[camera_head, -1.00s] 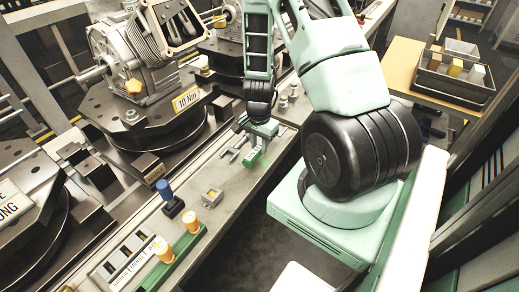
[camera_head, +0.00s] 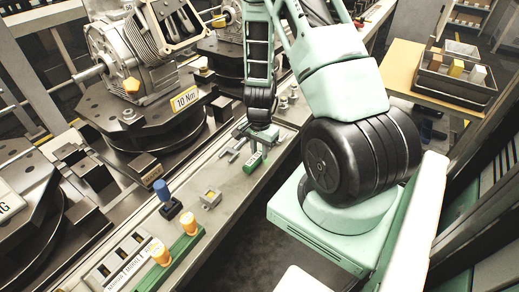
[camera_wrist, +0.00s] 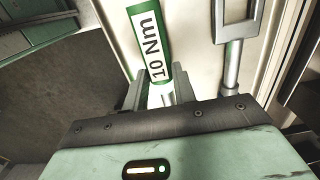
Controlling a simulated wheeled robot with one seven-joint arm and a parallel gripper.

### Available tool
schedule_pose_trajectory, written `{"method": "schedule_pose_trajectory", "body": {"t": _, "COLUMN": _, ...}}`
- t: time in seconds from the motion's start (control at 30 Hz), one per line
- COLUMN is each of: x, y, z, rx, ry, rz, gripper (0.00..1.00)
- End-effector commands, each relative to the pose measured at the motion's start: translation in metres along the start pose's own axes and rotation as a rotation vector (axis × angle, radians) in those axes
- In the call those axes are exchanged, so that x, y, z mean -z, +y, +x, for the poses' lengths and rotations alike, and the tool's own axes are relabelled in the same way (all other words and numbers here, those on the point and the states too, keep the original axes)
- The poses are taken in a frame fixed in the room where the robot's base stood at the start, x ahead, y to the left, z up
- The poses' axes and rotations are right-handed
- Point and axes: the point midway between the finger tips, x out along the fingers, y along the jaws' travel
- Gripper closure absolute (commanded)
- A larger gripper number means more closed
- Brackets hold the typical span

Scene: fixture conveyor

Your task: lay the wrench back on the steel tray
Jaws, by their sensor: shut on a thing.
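The wrench (camera_wrist: 150,42) has a green-edged label reading "10 Nm" and a bright metal shaft. In the wrist view its shaft sits between the two fingers of my gripper (camera_wrist: 159,92), which is shut on it. In the head view the green part of the wrench (camera_head: 252,162) shows just below my gripper (camera_head: 258,136), low over the bench strip. A pale flat surface (camera_wrist: 195,45) lies under the wrench. I cannot tell whether this is the steel tray or whether the wrench touches it. My gripper hides part of the shaft.
A metal tool with a square frame (camera_wrist: 236,22) lies to the right in the wrist view. A blue knob (camera_head: 162,190), a small box (camera_head: 211,198) and yellow buttons (camera_head: 160,252) stand along the bench.

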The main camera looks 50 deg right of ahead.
Motion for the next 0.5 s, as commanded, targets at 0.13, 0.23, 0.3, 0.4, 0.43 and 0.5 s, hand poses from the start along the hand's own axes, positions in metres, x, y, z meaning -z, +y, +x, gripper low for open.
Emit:
{"method": "schedule_pose_trajectory", "body": {"t": 0.13, "x": 0.0002, "y": -0.0002, "z": -0.0008, "rx": 0.001, "ry": 0.0, "rz": 0.0, "gripper": 1.0}}
{"method": "schedule_pose_trajectory", "body": {"t": 0.23, "x": 0.0002, "y": -0.0002, "z": -0.0006, "rx": 0.001, "ry": 0.0, "rz": 0.0, "gripper": 1.0}}
{"method": "schedule_pose_trajectory", "body": {"t": 0.3, "x": 0.0002, "y": -0.0001, "z": 0.0001, "rx": 0.0, "ry": 0.0, "rz": 0.0, "gripper": 1.0}}
{"method": "schedule_pose_trajectory", "body": {"t": 0.4, "x": 0.0002, "y": -0.0001, "z": 0.0014, "rx": 0.0, "ry": 0.0, "rz": 0.0, "gripper": 1.0}}
{"method": "schedule_pose_trajectory", "body": {"t": 0.43, "x": 0.0001, "y": -0.0001, "z": 0.0019, "rx": 0.0, "ry": 0.0, "rz": 0.0, "gripper": 1.0}}
{"method": "schedule_pose_trajectory", "body": {"t": 0.5, "x": 0.0001, "y": -0.0001, "z": 0.003, "rx": 0.0, "ry": 0.0, "rz": 0.0, "gripper": 1.0}}
